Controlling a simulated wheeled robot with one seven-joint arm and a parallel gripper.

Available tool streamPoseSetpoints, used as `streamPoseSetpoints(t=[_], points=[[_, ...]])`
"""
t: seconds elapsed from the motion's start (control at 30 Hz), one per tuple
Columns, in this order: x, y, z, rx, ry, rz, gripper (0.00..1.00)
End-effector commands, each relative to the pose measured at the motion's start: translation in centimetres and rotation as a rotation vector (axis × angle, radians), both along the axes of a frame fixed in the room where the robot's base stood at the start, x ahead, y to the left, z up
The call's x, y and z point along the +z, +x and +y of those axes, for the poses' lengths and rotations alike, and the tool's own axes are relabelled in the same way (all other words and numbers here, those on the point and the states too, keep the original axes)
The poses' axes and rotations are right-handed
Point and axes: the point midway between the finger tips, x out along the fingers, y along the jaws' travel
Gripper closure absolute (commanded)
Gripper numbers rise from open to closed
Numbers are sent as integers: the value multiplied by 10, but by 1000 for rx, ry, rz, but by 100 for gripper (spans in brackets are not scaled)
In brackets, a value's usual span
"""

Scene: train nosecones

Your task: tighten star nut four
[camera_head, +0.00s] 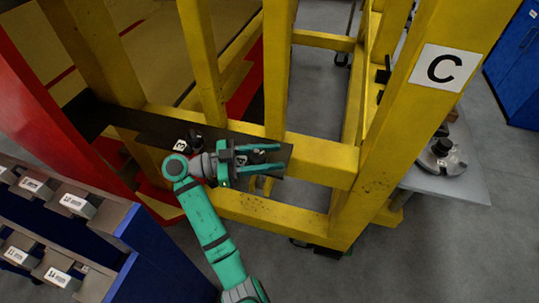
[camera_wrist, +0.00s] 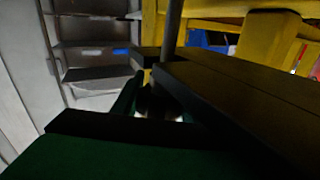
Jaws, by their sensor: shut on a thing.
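My gripper (camera_head: 278,158) reaches right over the black plate (camera_head: 150,124) on the yellow frame, its two green fingers around a small dark part, which I take to be a star nut (camera_head: 257,157). The fingers and wrist hide most of this nut, and its number cannot be read. Another dark knob (camera_head: 194,137) with a white label (camera_head: 181,145) beside it stands on the plate left of my wrist. In the wrist view the green fingers (camera_wrist: 150,103) are dark, and what lies between them is unclear.
Yellow uprights and beams (camera_head: 320,160) stand close around my gripper; a post (camera_head: 387,130) with a "C" sign is at right. A blue rack (camera_head: 75,225) with size-labelled grey blocks is at lower left. A grey table (camera_head: 460,180) stands at right.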

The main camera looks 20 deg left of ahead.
Motion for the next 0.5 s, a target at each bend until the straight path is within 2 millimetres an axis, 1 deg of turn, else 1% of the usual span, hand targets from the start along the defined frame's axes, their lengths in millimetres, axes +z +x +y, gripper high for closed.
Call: streamPoseSetpoints(t=[0.03,0.5], points=[[-3,0,-1,-17,2,7,83],[-4,-2,-3,-53,5,9,83]])
